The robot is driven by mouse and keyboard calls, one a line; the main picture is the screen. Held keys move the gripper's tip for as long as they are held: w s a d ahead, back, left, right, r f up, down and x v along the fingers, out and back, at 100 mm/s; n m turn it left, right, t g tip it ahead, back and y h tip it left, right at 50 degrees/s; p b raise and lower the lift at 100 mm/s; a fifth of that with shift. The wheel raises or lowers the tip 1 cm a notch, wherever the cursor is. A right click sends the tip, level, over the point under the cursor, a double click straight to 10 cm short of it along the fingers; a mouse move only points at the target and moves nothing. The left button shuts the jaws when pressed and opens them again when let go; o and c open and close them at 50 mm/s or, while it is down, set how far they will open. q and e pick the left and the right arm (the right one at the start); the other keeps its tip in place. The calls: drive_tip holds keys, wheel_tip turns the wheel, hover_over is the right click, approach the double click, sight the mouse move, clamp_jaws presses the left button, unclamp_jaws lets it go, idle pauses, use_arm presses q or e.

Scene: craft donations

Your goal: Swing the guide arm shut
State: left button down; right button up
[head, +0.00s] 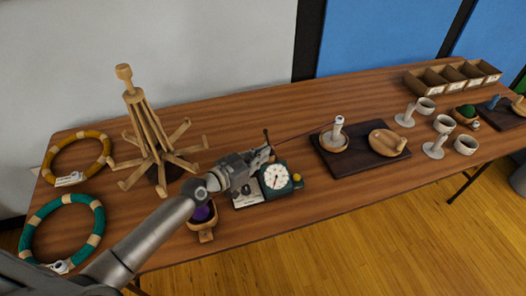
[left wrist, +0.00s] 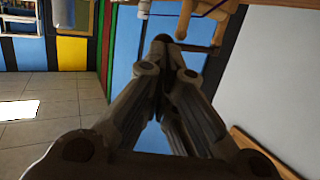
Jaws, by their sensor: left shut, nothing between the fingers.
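A small dark green device with a white round dial (head: 276,177) and a yellow knob (head: 297,177) sits near the front middle of the table. A thin dark upright piece with a rounded tip (head: 266,135) rises behind it, perhaps the guide arm; I cannot tell its angle. My left gripper (head: 268,153) is shut and empty, at the back left of the dial and close to that upright. I cannot tell whether they touch. In the left wrist view its fingers (left wrist: 163,42) meet at the tips. My gripper and forearm hide part of the device. My right gripper is not in view.
A wooden swift (head: 153,140) stands at the left, beside yellow (head: 60,153) and teal (head: 31,226) rings. A wooden holder (head: 206,234) with a purple ball is in front of my wrist. A dark tray (head: 340,164) with wooden bowls lies right. Cups and a divided box (head: 413,84) are farther right.

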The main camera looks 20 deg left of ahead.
use_arm(q)
drive_tip(key=shift+w+d, duration=0.2)
drive_tip(key=shift+w, duration=0.15)
drive_tip(key=shift+w+d, duration=0.2)
drive_tip(key=shift+d, duration=0.65)
